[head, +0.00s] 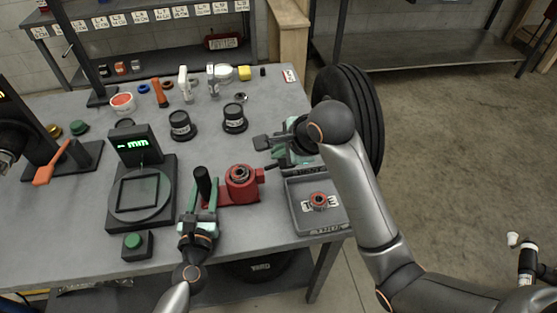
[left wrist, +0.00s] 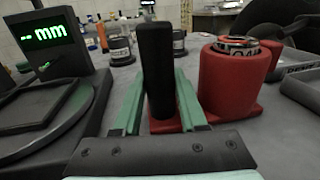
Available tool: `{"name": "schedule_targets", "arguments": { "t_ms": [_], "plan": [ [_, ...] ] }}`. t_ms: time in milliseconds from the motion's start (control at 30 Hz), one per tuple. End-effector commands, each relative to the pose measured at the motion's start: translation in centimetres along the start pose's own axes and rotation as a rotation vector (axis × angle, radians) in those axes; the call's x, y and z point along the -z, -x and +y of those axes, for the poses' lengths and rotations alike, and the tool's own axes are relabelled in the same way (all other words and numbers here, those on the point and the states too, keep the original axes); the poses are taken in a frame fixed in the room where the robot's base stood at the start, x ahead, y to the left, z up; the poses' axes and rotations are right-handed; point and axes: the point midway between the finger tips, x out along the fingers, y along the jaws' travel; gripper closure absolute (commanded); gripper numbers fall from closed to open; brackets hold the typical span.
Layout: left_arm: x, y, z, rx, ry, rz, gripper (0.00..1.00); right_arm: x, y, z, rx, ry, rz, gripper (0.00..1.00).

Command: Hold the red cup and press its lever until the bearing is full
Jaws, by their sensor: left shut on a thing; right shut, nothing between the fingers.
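The red cup (head: 242,190) stands on the grey bench, with a ring-shaped bearing (head: 240,173) in its top. An upright black handle (head: 203,182) rises from the left end of its red base. My left gripper (head: 202,200) is shut on this handle. In the left wrist view the handle (left wrist: 156,70) stands between the two teal fingers, with the red cup (left wrist: 229,90) to their right. A red part (head: 260,176) sticks out at the cup's right side. My right gripper (head: 280,160) is shut and empty, behind and right of the cup; its forearm partly hides it.
A grey tray (head: 335,226) right of the cup holds a red ringed piece (head: 318,201). A gauge with a green "mm" display (head: 135,145) and a green button (head: 134,241) stand left.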

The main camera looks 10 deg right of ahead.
Motion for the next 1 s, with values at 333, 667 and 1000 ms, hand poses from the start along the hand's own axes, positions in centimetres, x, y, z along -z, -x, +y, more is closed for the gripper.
{"name": "schedule_targets", "arguments": {
  "t_ms": [333,667,1000],
  "plan": [
    [0.1,0.0,0.0,0.001,-0.005,0.001,1.0,-1.2,1.4,-1.1,0.005,0.001,-0.005,1.0],
    [0.1,0.0,0.0,0.002,-0.005,0.001,1.0,-2.5,3.4,-2.5,0.003,0.001,-0.003,1.0],
    [0.1,0.0,-0.1,0.003,-0.005,0.002,1.0,-2.7,3.6,-2.6,0.003,0.001,-0.004,1.0]
  ]
}}
